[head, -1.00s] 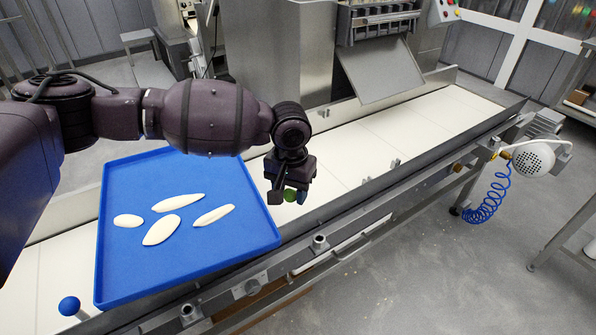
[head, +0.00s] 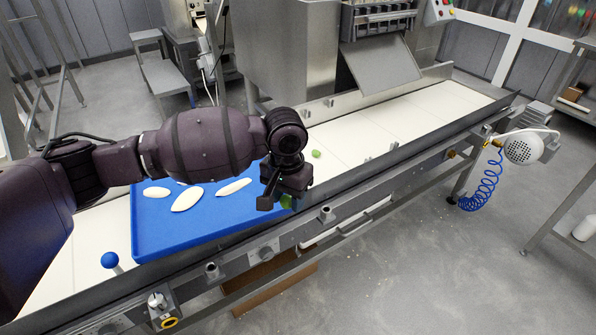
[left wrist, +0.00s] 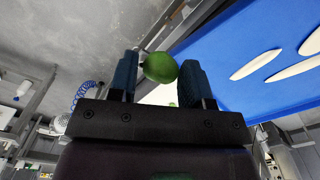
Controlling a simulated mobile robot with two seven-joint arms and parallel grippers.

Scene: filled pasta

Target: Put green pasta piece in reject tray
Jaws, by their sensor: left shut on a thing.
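My left gripper (head: 281,203) is shut on a small green pasta piece (head: 288,201). In the left wrist view the green piece (left wrist: 160,67) sits between the two fingertips. The gripper hangs at the right end of a blue tray (head: 190,232), near its edge and the conveyor's side rail. Several pale, flattened pasta pieces (head: 187,199) lie in this tray, some partly hidden by my arm. A second green piece (head: 316,154) lies on the white belt beyond the gripper. No label shows whether the blue tray is the reject tray. My right gripper is not in view.
The white conveyor belt (head: 425,115) runs to the back right, mostly clear. A metal rail (head: 375,170) borders its near side. A steel machine (head: 290,50) stands behind. A blue knob (head: 109,260) rises at front left, and a brown box (head: 262,290) sits below the conveyor.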

